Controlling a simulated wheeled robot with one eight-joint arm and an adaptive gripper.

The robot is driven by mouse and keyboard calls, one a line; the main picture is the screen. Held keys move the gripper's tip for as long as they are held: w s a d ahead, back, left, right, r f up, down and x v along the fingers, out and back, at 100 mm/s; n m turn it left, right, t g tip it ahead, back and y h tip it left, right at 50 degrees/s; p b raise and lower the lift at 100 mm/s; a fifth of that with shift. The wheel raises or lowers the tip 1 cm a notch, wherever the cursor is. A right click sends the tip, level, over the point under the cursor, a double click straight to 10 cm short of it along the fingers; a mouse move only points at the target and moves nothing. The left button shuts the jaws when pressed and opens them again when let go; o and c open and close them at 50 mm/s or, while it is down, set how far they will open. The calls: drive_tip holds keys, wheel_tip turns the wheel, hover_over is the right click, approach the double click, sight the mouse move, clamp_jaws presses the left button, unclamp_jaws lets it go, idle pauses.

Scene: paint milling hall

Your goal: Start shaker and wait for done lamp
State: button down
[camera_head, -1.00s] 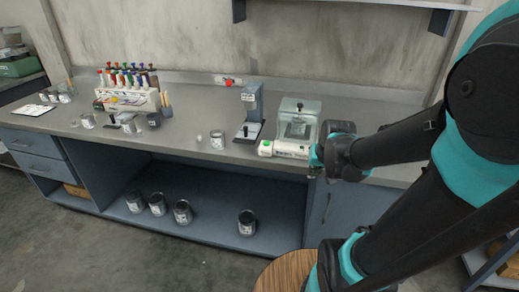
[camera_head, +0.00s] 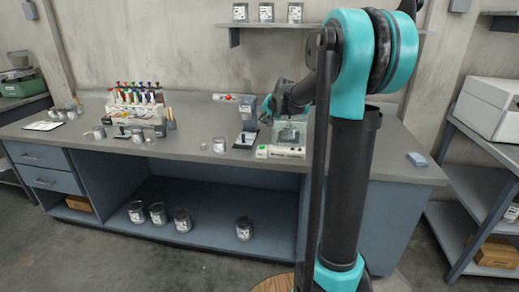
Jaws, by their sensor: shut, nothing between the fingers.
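The shaker is a grey box with a clear-looking cover (camera_head: 291,133) on the bench. Its low white front panel (camera_head: 285,153) has a green button (camera_head: 262,150) at the left end. Any lit lamp on the panel is too small to tell. My gripper (camera_head: 265,117) is shut and empty. It appears above the panel's left end, beside the shaker's cover, and looks clear of the button. My arm covers the right part of the shaker.
A grey upright press-like stand (camera_head: 247,125) is close to my gripper on the left. A metal can (camera_head: 219,145) stands left of it. A rack of coloured bottles (camera_head: 135,108) is farther left. A wall shelf (camera_head: 268,24) holds cans above.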

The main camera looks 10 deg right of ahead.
sight(263, 146)
drive_tip(key=shift+f, duration=0.1)
drive_tip(key=shift+f, duration=4.3)
drive_tip(key=shift+f, duration=0.15)
drive_tip(key=shift+f, duration=0.3)
